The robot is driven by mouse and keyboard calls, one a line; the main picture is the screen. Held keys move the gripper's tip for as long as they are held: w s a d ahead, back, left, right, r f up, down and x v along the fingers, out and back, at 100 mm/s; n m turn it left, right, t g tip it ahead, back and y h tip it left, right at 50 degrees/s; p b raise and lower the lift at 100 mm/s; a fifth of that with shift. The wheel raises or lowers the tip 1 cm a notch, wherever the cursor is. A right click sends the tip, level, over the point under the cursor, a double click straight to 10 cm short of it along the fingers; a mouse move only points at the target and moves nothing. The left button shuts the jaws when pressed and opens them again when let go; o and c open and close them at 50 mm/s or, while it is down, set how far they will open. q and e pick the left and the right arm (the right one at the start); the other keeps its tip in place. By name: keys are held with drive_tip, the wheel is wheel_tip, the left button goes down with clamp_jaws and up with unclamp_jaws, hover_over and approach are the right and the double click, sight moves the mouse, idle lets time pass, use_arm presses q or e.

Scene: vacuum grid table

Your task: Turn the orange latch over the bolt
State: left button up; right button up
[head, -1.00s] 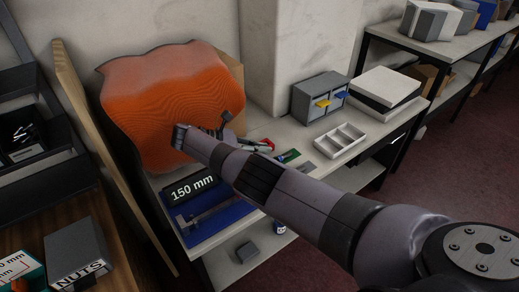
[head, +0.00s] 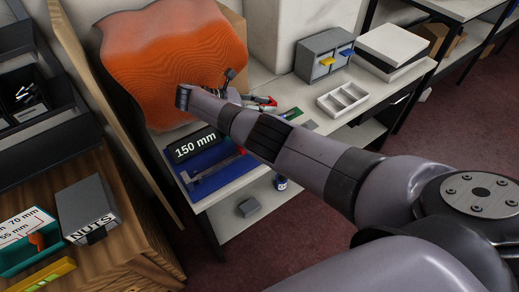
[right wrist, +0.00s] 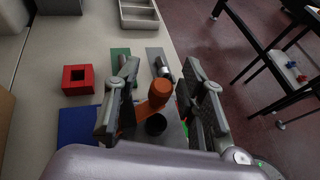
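The orange latch (right wrist: 157,95) shows in the right wrist view, with a round knob-like end between my right gripper's two fingers. A dark round piece (right wrist: 156,125) sits just below it; I cannot tell whether it is the bolt. My right gripper (right wrist: 160,78) is open, with a finger on each side of the latch. Visible gaps separate the latch from both fingers. In the head view my right gripper (head: 229,84) is mostly hidden behind my wrist, and the latch is not visible there. My left gripper is not in view.
A red square block (right wrist: 78,80) and a blue plate (right wrist: 77,127) lie left of the fingers. A grey compartment tray (head: 343,101) and drawer box (head: 323,52) stand farther right on the bench. A large orange wavy panel (head: 170,60) stands behind my wrist.

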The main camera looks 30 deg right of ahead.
drive_tip(key=w+d+n+t+y+p, duration=0.3)
drive_tip(key=w+n+t+y+p, duration=0.15)
drive_tip(key=n+t, duration=0.9)
drive_tip(key=a+f+v, duration=0.1)
drive_tip(key=v, duration=1.7)
drive_tip(key=s+a+f+m+g+y, duration=0.2)
drive_tip(key=s+f+m, duration=0.3)
drive_tip(key=f, duration=0.3)
drive_tip(key=s+a+f+m+g+y+b, duration=0.1)
drive_tip(key=s+a+f+m+g+y, duration=0.1)
drive_tip(key=s+f+m, duration=0.3)
drive_tip(key=s+a+f+m+g+y, duration=0.2)
drive_tip(key=s+f+m+y, duration=0.2)
drive_tip(key=f+m, duration=0.5)
drive_tip(key=shift+s+a+f, duration=0.2)
drive_tip(key=shift+s+f, duration=0.6)
drive_tip(key=shift+f, duration=1.25)
drive_tip(key=shift+m, duration=0.25)
